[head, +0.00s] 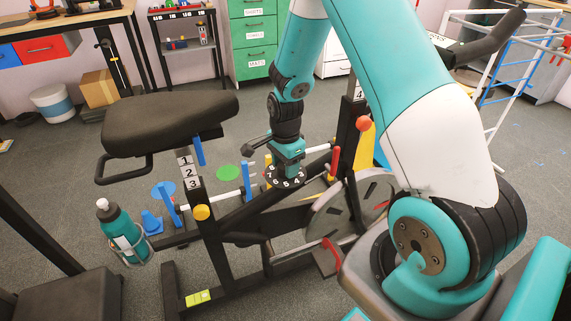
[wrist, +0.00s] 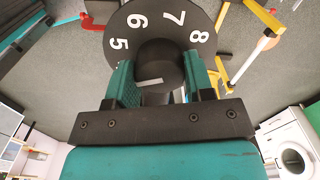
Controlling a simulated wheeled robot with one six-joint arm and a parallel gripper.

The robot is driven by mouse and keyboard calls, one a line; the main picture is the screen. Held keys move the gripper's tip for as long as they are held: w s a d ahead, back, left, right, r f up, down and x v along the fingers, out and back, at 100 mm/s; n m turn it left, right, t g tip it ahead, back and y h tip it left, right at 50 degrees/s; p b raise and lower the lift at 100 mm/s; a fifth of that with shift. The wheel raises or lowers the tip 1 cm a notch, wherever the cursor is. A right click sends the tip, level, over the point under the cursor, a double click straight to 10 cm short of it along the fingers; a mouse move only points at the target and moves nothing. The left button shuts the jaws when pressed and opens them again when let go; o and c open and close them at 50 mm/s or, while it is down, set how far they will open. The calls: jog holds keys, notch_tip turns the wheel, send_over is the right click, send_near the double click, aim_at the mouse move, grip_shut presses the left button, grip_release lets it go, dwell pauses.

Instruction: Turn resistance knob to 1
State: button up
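The resistance dial (wrist: 200,15) is a black disc with white numbers; 5, 6, 7 and 8 show in the wrist view. The dial also shows in the head view (head: 285,179), on the exercise bike's frame. The round black knob (wrist: 160,58) stands at the dial's middle and bears a short white mark (wrist: 149,82). My gripper (wrist: 160,72) has its teal fingers on opposite sides of the knob, seemingly touching it. In the head view my gripper (head: 287,160) points down over the dial. The numbers nearest my gripper's body are hidden, and which number the mark meets is unclear.
The bike's black saddle (head: 170,121) is left of my gripper. A red-topped lever (head: 363,124) and a grey flywheel (head: 335,218) are to the right. A teal bottle (head: 122,232) sits in a holder at the lower left. Grey floor surrounds the bike.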

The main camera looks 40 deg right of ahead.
jog(key=shift+c, duration=0.9)
jog(key=shift+n, duration=0.3)
jog(key=n+p, duration=0.3)
jog(key=n, duration=0.2)
jog(key=shift+r, duration=0.15)
jog(key=n+p, duration=0.1)
jog(key=n, duration=0.3)
jog(key=shift+n+p, duration=0.35)
jog(key=shift+n, duration=0.05)
jog(key=n+p, duration=0.1)
jog(key=n, duration=0.2)
jog(key=shift+n, duration=0.3)
jog(key=n+p, duration=0.1)
jog(key=n, duration=0.4)
jog(key=shift+n+p, duration=0.6)
jog(key=shift+n, duration=1.9)
jog(key=shift+w, duration=0.1)
